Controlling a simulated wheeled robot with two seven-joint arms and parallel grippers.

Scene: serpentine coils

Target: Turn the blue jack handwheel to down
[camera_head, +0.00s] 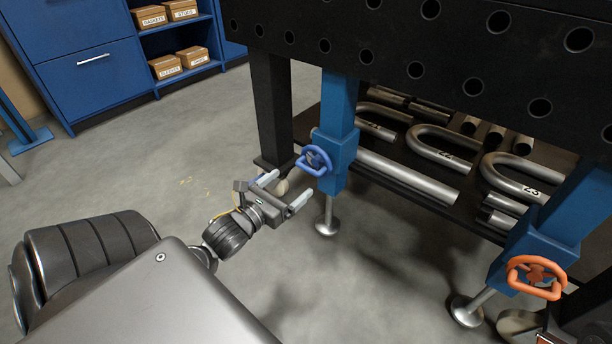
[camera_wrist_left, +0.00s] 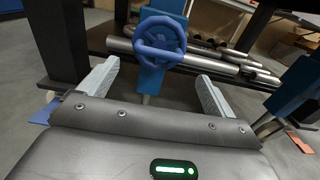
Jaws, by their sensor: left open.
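The blue jack handwheel (camera_head: 314,160) sits on the side of a blue jack (camera_head: 336,127) at the near leg of the black table. My left gripper (camera_head: 285,188) is open and empty, just in front of and slightly below the handwheel. In the left wrist view the handwheel (camera_wrist_left: 160,40) is ahead, between and beyond the two fingers (camera_wrist_left: 155,85), not touching them. Its rim and spokes show clearly. The right gripper is not clearly in view; only a dark part shows at the lower right corner.
An orange handwheel (camera_head: 536,276) is on a second blue jack (camera_head: 540,245) at the right. The black table (camera_head: 400,45) overhangs a lower shelf with bent pipes (camera_head: 440,150). A blue cabinet (camera_head: 90,60) with boxes stands at the back left. The grey floor between is open.

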